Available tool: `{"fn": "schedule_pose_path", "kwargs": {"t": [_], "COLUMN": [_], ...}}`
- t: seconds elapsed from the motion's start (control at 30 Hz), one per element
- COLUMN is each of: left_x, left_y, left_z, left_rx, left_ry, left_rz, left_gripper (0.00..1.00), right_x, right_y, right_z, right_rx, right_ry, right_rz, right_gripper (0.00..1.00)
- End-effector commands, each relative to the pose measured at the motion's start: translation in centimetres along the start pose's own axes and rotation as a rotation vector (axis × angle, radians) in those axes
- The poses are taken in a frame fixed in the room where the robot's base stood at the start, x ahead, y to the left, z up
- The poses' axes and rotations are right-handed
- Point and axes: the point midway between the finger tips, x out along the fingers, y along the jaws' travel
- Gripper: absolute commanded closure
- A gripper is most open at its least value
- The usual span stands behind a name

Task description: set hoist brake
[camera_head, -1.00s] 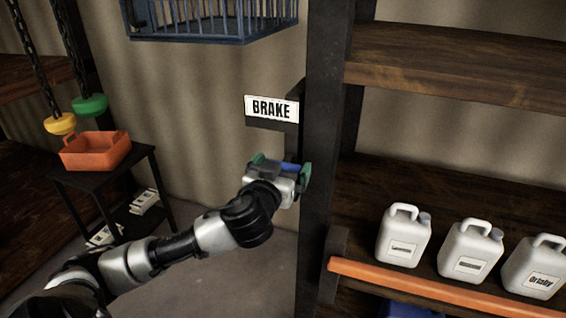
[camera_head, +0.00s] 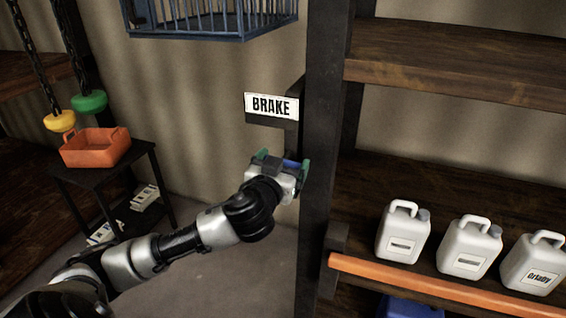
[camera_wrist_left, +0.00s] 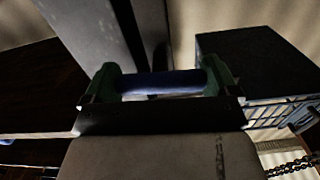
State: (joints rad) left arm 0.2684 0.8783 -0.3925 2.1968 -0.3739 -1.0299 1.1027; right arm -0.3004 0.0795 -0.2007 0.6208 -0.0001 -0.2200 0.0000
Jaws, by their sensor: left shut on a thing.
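The white BRAKE sign (camera_head: 271,106) is fixed on a dark bracket beside the dark post. Just below it, my left gripper (camera_head: 283,162) is at the post, shut on a blue handle (camera_head: 292,163). In the left wrist view the blue handle (camera_wrist_left: 162,83) lies crosswise between the two green fingertips of my left gripper (camera_wrist_left: 158,84). What the handle joins to is mostly hidden by the gripper. My right gripper is in neither view.
A dark post (camera_head: 321,150) stands right beside the gripper. Shelves with white jugs (camera_head: 404,233) and an orange rail (camera_head: 420,287) are to the right. An orange basket (camera_head: 95,147) on a small black table, hanging chains and a blue cage (camera_head: 195,18) are to the left.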

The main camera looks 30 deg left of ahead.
Motion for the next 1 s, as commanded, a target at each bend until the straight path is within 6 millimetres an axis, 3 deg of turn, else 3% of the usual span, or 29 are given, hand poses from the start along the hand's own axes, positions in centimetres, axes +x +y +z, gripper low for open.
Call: {"fn": "schedule_pose_path", "kwargs": {"t": [1.0], "left_x": [0.0], "left_y": [0.0], "left_z": [-0.2], "left_rx": [0.910], "left_ry": [-0.002], "left_rz": [0.001], "left_gripper": [0.35], "right_x": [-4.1], "right_y": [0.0], "right_z": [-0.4], "right_rx": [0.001], "right_ry": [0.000], "right_rz": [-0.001], "right_gripper": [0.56]}}
